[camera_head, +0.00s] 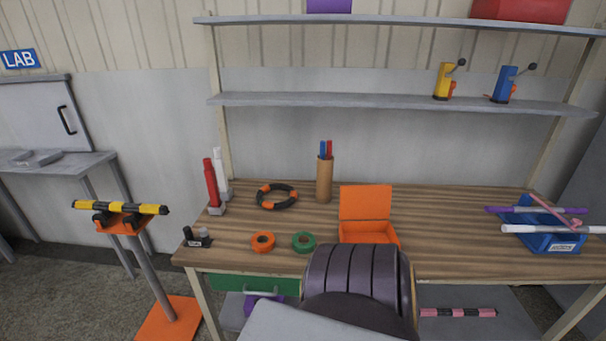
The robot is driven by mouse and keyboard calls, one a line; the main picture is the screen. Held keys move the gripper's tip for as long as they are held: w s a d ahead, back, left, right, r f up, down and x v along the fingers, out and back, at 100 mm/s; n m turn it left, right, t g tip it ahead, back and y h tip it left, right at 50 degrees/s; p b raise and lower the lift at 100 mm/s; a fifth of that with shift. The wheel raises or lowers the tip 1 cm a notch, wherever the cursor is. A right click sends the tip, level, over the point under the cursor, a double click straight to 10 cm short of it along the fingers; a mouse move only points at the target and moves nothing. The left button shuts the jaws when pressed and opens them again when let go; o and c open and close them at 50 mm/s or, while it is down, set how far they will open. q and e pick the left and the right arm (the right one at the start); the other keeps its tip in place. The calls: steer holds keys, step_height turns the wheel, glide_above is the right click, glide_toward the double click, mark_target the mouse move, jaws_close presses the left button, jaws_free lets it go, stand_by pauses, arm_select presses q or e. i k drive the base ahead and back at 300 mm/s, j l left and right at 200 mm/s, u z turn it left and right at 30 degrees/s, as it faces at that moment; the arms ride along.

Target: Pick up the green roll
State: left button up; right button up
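The green roll (303,242) lies flat on the wooden workbench (420,255), near its front edge. It is a small ring with a hole in its middle. The orange roll (262,242) lies just to its left, with a small gap between them. An open orange box (365,205) stands just to the right of the green roll, its lid raised at the back. Neither of my grippers shows in the head view, so whether they are open or shut is not visible.
Behind the rolls lie a black-and-orange ring (277,206) and a brown cup (324,182) with pens. Red and white bottles (211,184) stand at left. A blue bin (550,240) with sticks is at right. An orange stand (160,275) is left of the bench.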

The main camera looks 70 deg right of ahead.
mark_target(306, 249)
steer(key=z, duration=2.15)
